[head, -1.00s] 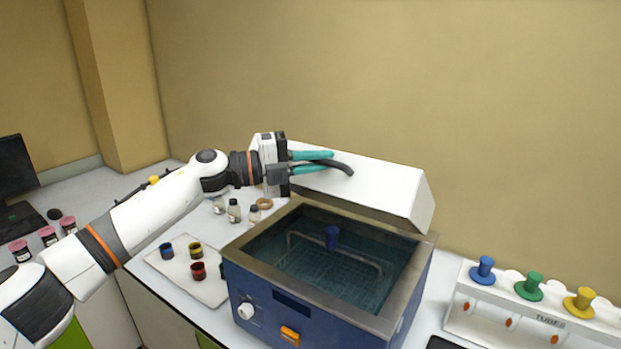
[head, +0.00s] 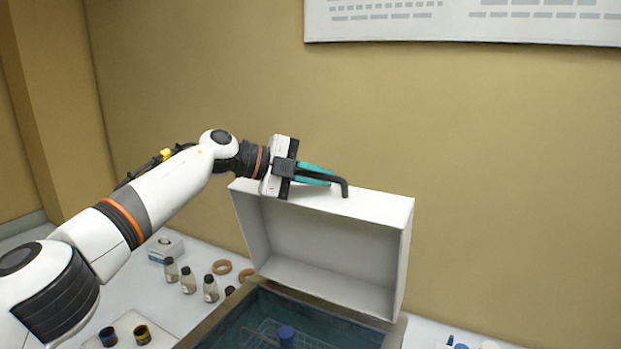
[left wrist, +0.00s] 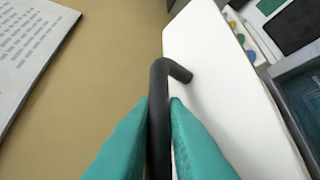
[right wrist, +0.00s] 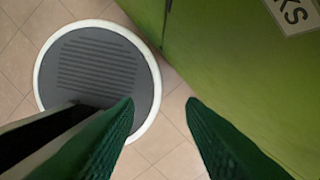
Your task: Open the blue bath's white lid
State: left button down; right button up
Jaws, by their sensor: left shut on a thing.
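The white lid (head: 330,236) stands raised at the back of the blue bath, its hollow inside facing the front. The bath's open basin (head: 262,318) shows below it at the bottom of the head view, with a wire rack and a blue piece (head: 286,335) inside; the bath's front is out of frame. My left gripper (head: 325,177) is shut on the lid's black handle (head: 344,188). In the left wrist view the teal fingers (left wrist: 160,125) close around the handle. My right gripper (right wrist: 160,102) is open and empty above the floor, beside a green cabinet front (right wrist: 235,70).
Small bottles (head: 188,280), brown rings (head: 222,267) and a small box (head: 165,248) stand on the counter left of the bath. Coloured cups (head: 142,334) are nearer. A wall stands behind the lid, with a poster (head: 465,22) above.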

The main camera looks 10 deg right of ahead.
pick_arm(q)
jog(key=shift+w+d+f, duration=0.15)
jog(key=shift+w+f, duration=0.05)
jog(key=shift+f, duration=0.05)
jog(key=c, duration=1.5)
grip_release()
jog(key=shift+o, duration=0.2)
